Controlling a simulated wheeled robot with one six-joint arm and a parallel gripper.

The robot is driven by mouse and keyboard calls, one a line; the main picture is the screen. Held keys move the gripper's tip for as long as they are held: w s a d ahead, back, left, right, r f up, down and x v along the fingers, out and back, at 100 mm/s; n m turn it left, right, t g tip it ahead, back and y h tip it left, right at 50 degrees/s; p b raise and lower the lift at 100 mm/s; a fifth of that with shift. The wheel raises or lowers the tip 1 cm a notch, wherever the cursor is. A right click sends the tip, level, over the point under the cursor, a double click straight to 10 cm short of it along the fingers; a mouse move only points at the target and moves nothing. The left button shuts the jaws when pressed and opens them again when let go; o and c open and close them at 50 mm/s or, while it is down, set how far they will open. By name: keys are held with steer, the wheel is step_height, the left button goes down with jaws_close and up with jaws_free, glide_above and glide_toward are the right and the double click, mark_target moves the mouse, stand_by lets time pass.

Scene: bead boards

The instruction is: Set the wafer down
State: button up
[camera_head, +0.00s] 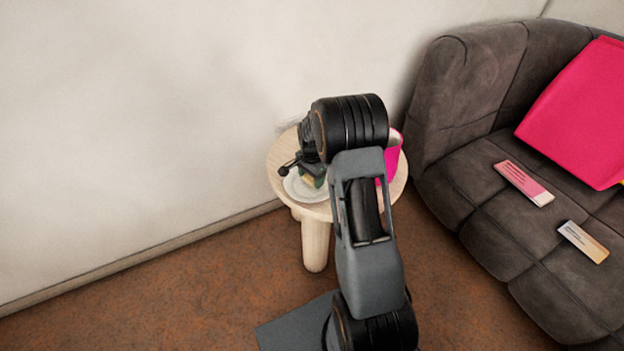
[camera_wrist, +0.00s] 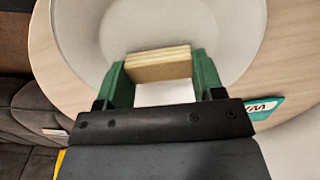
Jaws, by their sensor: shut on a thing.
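The wafer (camera_wrist: 158,66) is a tan, layered block. My gripper (camera_wrist: 158,63) has its green fingers shut on the wafer's two ends. The wafer is over the white plate (camera_wrist: 85,40), which fills much of the wrist view; I cannot tell whether it touches the plate. In the head view the plate (camera_head: 297,192) lies on the small round table (camera_head: 279,160), and only a bit of the wafer (camera_head: 308,181) shows beside my gripper (camera_head: 313,175). My arm hides part of the table there.
A pink container (camera_head: 394,158) stands at the table's right side, partly behind my arm. A teal packet (camera_wrist: 262,109) lies near the plate. A grey sofa (camera_head: 470,180) at right holds a pink cushion (camera_head: 580,110) and two flat packets. The wall (camera_head: 130,120) is behind the table.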

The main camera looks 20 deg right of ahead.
mark_target(311, 178)
steer(key=shift+f, duration=0.2)
steer(key=shift+f, duration=0.15)
steer(key=o, duration=0.9)
step_height(311, 178, up, 12)
steer(key=p, duration=0.3)
steer(key=s+a+r+n+t, duration=0.1)
steer(key=s+a+r+n, duration=0.6)
steer(key=s+r, duration=0.25)
steer(key=s+a+n, duration=0.1)
steer(key=s+n, duration=0.1)
steer(key=s, duration=0.2)
steer(key=s+a+n+t, duration=0.1)
steer(key=s+n, duration=0.1)
steer(key=s, duration=0.2)
steer(key=s+a+n, duration=0.2)
steer(key=s+n, duration=0.1)
steer(key=s, duration=0.1)
steer(key=shift+s+f+t, duration=0.15)
steer(key=shift+s+t, duration=0.1)
steer(key=shift+t, duration=0.15)
